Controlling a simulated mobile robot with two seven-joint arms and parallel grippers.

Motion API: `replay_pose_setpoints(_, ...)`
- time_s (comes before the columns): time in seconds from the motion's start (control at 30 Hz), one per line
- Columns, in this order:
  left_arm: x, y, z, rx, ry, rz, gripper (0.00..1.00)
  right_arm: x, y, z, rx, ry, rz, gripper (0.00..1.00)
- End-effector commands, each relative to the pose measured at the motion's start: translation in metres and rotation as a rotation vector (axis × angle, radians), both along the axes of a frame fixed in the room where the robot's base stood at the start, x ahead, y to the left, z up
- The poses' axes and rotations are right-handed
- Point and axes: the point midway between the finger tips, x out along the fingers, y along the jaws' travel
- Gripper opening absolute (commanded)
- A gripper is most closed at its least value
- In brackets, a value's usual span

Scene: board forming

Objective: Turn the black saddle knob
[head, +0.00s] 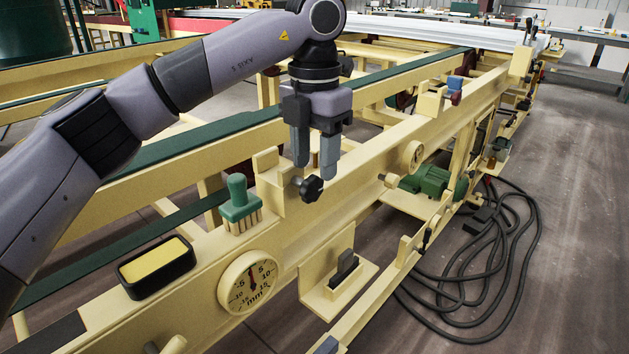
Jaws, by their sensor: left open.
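The black saddle knob (311,188) is a dark lobed knob on a short shaft at the side of a cream saddle block (272,185) on the machine beam. My left gripper (314,172) points down just above and behind the knob in the picture, with its two grey fingers apart and nothing seen between them. The fingertips end near the top of the knob; I cannot tell whether they touch it. My right gripper is not in view.
A green brush (240,205) and a black tray with a yellow pad (156,266) sit on the beam at left. A round mm dial (249,281) faces front. A green motor (432,182) and black cables (500,270) lie at right.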

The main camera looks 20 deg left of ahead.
Motion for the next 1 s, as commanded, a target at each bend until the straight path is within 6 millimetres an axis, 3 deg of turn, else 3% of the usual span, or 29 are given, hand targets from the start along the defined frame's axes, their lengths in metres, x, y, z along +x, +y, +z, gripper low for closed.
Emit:
replay_pose_setpoints(0.1,0.000,0.001,-0.021,0.000,0.002,0.001,0.47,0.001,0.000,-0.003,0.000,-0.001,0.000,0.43)
replay_pose_setpoints(0.3,0.000,0.000,-0.042,0.000,0.000,0.002,0.47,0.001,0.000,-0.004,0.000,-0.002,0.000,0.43)
replay_pose_setpoints(0.63,0.000,0.000,-0.045,-0.001,-0.002,0.002,0.47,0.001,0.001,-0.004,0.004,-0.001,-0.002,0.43)
replay_pose_setpoints(0.77,0.000,0.000,-0.045,-0.001,-0.002,0.002,0.04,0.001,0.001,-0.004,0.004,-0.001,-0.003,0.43)
replay_pose_setpoints(0.8,0.000,0.000,-0.045,-0.001,-0.002,0.002,0.00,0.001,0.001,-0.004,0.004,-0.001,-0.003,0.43)
replay_pose_setpoints(1.0,0.000,0.001,-0.047,-0.007,-0.019,0.001,0.00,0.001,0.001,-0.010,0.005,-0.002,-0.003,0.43)
